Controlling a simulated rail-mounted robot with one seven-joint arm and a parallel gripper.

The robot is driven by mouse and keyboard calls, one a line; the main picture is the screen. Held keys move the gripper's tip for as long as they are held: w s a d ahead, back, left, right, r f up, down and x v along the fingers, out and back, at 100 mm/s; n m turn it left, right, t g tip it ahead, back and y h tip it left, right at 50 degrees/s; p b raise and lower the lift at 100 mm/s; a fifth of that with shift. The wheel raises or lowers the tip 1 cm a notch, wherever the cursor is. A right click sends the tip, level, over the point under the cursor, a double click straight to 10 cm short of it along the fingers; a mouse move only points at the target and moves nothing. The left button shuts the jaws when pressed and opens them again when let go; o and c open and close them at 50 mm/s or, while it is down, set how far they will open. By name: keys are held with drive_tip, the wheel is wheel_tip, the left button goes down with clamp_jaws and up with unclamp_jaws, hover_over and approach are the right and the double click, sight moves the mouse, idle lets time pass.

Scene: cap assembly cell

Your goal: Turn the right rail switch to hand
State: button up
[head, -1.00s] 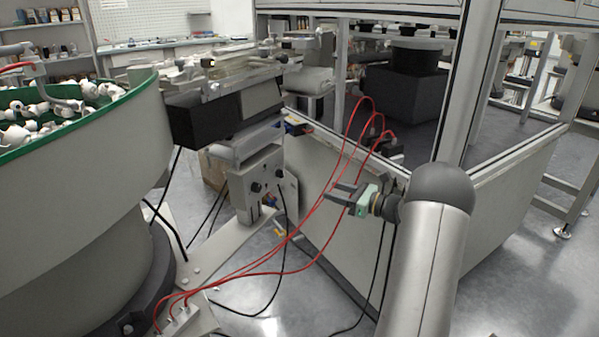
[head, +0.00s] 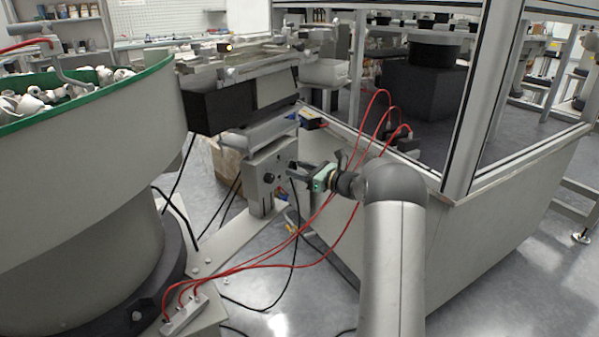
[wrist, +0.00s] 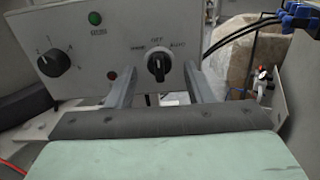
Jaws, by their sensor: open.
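The rail control box (wrist: 80,45) fills the upper left of the wrist view, and its grey face also shows in the head view (head: 262,172). Its right switch (wrist: 158,66) is a black knob under the labels hand, OFF and AUTO. Its grip bar stands about upright, towards OFF. My gripper (wrist: 157,75) is open and empty, one finger on each side of the switch as seen from the wrist. I cannot tell whether the fingers touch it. In the head view, my gripper (head: 298,170) points left at the box from its right side.
A numbered black dial (wrist: 54,62), a green lamp (wrist: 95,18) and a red lamp (wrist: 112,76) share the panel. Red hoses (head: 335,185) run close by my gripper. The large bowl feeder (head: 90,150) stands left, and the cell's low wall (head: 470,225) right.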

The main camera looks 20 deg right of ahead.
drive_tip(key=shift+w, duration=0.1)
drive_tip(key=c, duration=1)
